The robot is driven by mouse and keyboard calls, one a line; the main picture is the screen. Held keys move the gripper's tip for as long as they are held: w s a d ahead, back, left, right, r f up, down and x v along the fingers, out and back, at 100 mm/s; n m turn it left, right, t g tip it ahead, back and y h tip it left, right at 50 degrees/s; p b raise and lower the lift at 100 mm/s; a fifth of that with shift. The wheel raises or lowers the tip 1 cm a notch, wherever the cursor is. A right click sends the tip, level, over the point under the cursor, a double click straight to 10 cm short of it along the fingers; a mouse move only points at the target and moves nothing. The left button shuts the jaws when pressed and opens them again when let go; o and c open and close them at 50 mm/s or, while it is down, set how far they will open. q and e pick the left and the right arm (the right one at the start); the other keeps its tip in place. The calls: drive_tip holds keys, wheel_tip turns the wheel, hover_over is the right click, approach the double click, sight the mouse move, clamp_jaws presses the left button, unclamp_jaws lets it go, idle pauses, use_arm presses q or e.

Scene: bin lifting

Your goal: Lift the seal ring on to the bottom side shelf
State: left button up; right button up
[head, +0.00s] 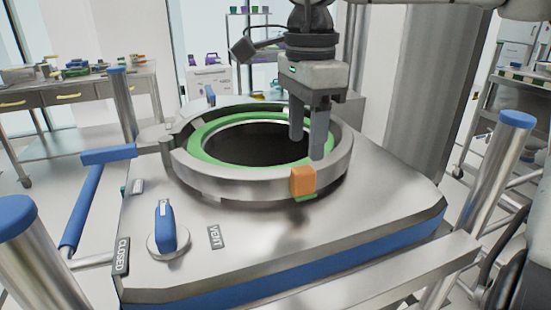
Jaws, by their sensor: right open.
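The seal ring appears to be the green ring (197,143) lying inside a round metal collar (240,184) on top of a steel unit, around a dark opening. My right gripper (307,148) points down from above at the right of the opening. It is open, with one finger over the dark opening and the other close to the collar's inner edge. The fingers hide part of the green ring, and I cannot tell whether they touch it. My left gripper is not in view. Which shelf is the bottom side shelf is not clear from this view.
An orange block (303,181) sits on the collar's front. A blue-handled valve (166,230) stands on the unit's front left. Blue-capped posts (516,120) stand around it. A bench (80,92) is at the left, a rack (520,79) at the right, and a shelf unit stands behind.

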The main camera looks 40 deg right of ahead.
sight(303, 169)
drive_tip(key=shift+f, duration=3.35)
drive_tip(key=shift+w, duration=0.1)
clamp_jaws()
